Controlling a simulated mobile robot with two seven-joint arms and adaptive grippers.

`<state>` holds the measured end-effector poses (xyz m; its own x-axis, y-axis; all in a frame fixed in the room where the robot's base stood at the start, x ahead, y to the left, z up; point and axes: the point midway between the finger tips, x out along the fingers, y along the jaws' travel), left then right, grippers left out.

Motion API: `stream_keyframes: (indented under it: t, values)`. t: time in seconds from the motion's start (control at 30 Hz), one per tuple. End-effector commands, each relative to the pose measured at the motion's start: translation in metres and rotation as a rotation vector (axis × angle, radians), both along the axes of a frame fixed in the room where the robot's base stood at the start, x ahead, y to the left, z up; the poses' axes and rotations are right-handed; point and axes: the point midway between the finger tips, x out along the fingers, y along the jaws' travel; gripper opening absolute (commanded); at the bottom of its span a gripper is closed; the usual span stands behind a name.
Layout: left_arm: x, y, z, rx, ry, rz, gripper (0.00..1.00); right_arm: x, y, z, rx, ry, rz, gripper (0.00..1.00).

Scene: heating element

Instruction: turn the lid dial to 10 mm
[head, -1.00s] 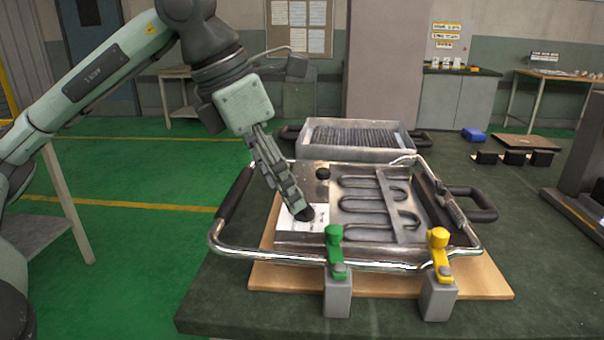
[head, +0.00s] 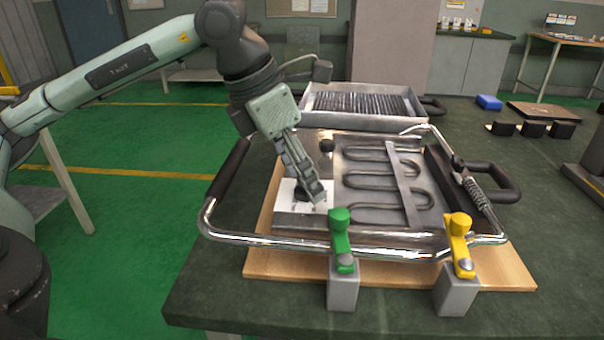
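The lid (head: 292,219) is a metal plate with a grey looped heating element (head: 385,180) and a chrome tube frame. At its left a black dial (head: 302,194) sits on a white plate (head: 287,197); any markings are too small to read. A second black knob (head: 326,146) stands farther back on the lid. My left gripper (head: 318,201) points down over the white plate, its fingertips just right of the dial and partly in front of it. Whether it touches the dial or the plate, and how far its fingers are apart, I cannot tell. My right gripper is not in view.
A green clamp (head: 341,230) and a yellow clamp (head: 460,240) stand on grey blocks at the front edge of the wooden board (head: 300,268). A ribbed metal tray (head: 365,104) lies behind. A black handle (head: 490,180) sticks out right.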

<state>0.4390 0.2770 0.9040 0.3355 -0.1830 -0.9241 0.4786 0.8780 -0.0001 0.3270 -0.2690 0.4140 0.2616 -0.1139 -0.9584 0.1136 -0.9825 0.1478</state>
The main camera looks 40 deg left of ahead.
Motion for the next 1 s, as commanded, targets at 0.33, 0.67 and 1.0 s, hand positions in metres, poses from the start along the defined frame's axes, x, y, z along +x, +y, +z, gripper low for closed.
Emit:
stream_keyframes:
  t: [0.33, 0.67, 1.0]
  values:
    - [0.0009, -0.0008, -0.0026, -0.001, 0.0, 0.0, 0.51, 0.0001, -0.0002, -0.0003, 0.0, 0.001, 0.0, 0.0]
    - [0.0009, -0.0007, -0.0024, 0.0, -0.001, 0.0, 0.1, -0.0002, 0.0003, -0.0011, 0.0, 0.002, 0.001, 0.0]
    - [0.0014, -0.0002, -0.0034, 0.0, -0.001, -0.042, 0.07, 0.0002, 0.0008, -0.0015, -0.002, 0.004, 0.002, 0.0]
